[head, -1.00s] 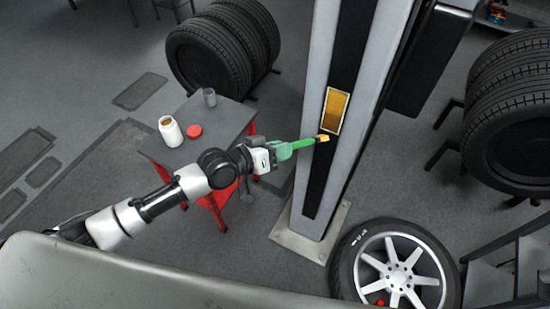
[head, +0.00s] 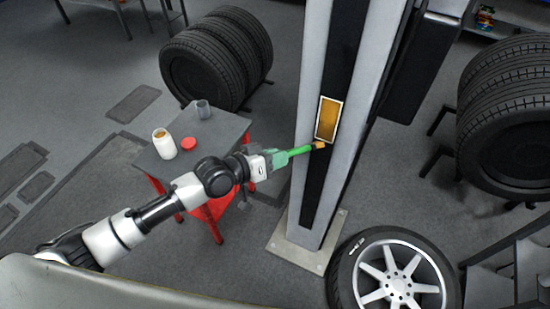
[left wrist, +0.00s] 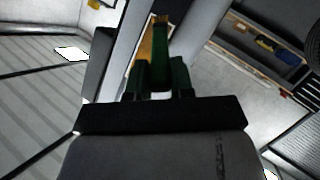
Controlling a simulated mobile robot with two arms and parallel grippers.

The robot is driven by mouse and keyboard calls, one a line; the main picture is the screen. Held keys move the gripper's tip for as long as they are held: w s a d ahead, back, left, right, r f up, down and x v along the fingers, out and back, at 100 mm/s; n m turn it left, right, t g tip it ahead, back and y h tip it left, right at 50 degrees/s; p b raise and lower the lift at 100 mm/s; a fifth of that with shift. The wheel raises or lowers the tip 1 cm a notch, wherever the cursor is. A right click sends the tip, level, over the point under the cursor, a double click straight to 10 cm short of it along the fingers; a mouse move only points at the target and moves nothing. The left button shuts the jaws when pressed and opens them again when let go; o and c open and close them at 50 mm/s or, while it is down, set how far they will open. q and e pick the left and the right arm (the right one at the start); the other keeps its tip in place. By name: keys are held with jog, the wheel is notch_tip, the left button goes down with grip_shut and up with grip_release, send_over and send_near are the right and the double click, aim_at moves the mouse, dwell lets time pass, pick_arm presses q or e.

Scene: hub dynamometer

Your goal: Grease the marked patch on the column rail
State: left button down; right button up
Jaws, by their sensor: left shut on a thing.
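The column (head: 348,190) stands upright with a dark rail strip (head: 319,180) down its face. The marked patch (head: 329,118) is a light-framed rectangle on the strip, coloured amber. My left gripper (head: 275,160) is shut on a green brush (head: 301,153). The brush's orange-yellow tip (head: 319,145) is at the lower edge of the patch; I cannot tell whether it touches. In the left wrist view the green brush (left wrist: 161,70) points away between the fingers, beside an amber strip of the patch (left wrist: 144,52). My right gripper is not in view.
A small grey-topped table (head: 222,130) with red legs holds an open jar (head: 164,144), a red lid (head: 188,144) and a grey cup (head: 203,109). Stacked tyres stand behind it (head: 215,60) and at the right (head: 505,115). A wheel (head: 395,275) lies by the column base.

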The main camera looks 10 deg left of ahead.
pick_arm(q)
jog(key=shift+w+d, duration=0.15)
jog(key=shift+w, duration=0.25)
notch_tip(320, 180, up, 4)
jog(key=p, duration=0.3)
jog(key=shift+s, duration=0.1)
jog(key=shift+r+p, duration=1.8)
jog(key=shift+r, duration=0.05)
jog(key=shift+f+b, duration=3.4)
jog(key=shift+f, duration=0.55)
jog(key=shift+r, duration=0.1)
